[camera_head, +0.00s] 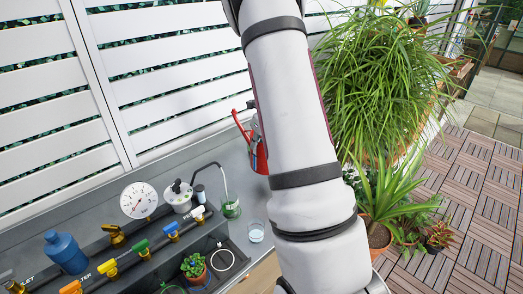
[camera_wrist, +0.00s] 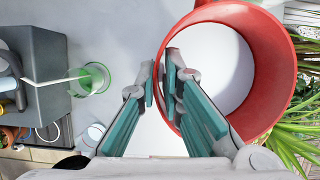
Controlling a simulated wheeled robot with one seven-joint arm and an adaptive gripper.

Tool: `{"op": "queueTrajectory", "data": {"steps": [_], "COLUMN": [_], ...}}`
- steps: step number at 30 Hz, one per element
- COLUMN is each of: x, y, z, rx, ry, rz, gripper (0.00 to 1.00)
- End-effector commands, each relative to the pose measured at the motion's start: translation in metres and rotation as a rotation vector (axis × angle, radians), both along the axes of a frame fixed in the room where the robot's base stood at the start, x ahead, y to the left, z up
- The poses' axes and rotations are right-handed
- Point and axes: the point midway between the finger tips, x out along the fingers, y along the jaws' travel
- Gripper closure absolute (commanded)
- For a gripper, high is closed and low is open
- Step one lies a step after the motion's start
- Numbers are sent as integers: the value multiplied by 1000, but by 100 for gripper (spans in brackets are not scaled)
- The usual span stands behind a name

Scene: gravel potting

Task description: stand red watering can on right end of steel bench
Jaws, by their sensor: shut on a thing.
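The red watering can (camera_head: 260,158) is mostly hidden behind my arm in the head view. Its red handle shows to the left of my arm, over the right part of the grey steel bench (camera_head: 110,215). In the wrist view the can (camera_wrist: 272,45) shows from above as a wide red ring with a pale inside. My gripper (camera_wrist: 161,78) is shut on the can's wall at the ring's left side, with teal-padded fingers on either side of it. I cannot tell whether the can's base touches the bench.
A green-tinted beaker (camera_head: 231,207) and a small clear cup (camera_head: 256,232) stand left of my arm. Large leafy plants (camera_head: 375,80) crowd the right side.

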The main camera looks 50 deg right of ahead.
Motion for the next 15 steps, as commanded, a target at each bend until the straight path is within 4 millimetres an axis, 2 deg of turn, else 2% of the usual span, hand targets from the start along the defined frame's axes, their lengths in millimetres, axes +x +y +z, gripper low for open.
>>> {"op": "queueTrajectory", "data": {"steps": [7,15], "x": [0,1], "y": [-1,-1], "z": [-31,-43], "rx": [-3,-5], "ry": [-4,-5], "rz": [-1,0], "gripper": [100,100]}}
